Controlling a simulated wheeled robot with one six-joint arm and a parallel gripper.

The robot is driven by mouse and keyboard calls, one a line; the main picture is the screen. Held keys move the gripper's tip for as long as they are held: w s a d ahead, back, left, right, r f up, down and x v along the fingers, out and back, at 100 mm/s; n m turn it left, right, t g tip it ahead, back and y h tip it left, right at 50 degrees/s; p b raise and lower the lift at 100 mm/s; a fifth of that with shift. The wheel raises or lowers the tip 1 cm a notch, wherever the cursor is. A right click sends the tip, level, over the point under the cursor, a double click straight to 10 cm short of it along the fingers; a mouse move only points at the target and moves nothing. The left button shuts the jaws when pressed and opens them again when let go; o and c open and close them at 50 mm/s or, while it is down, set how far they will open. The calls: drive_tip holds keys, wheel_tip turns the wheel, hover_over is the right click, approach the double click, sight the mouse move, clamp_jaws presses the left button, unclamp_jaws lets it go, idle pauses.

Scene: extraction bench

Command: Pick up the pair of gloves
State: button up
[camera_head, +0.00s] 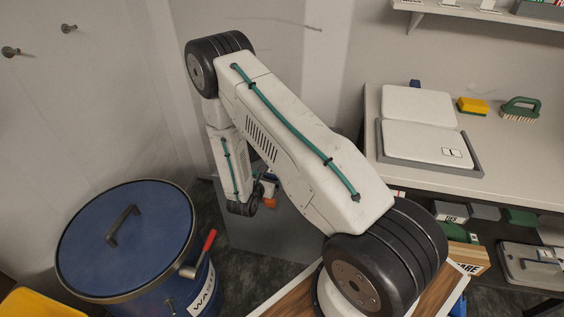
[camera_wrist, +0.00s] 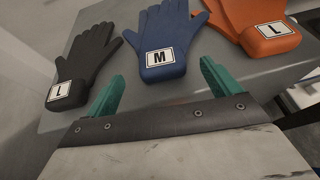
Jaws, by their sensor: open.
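In the wrist view, several gloves lie in a row on a grey surface (camera_wrist: 290,62). A black glove item (camera_wrist: 88,55) with a white "L" label is at left. A blue one (camera_wrist: 165,32) with an "M" label is in the middle. An orange one (camera_wrist: 258,18), also labelled "L", is at upper right and seems to be two layered gloves. My gripper (camera_wrist: 160,70) is open, its teal fingers apart and nothing between them. The blue item's cuff lies just beyond the fingertips, roughly centred between them. In the head view my arm hides most of this spot; a small orange patch (camera_head: 271,202) shows.
A blue lidded drum (camera_head: 128,240) with a red-handled lever stands at left. A bench (camera_head: 485,160) at right holds a white-lidded device (camera_head: 425,142), a yellow sponge (camera_head: 472,105) and a green brush (camera_head: 520,110). A wall lies behind my arm.

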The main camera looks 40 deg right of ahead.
sight(272, 172)
drive_tip(key=x, duration=0.4)
drive_tip(key=shift+w+d+r, duration=0.1)
drive_tip(key=shift+w+d, duration=0.1)
drive_tip(key=shift+d, duration=0.25)
drive_tip(key=c, duration=1.1)
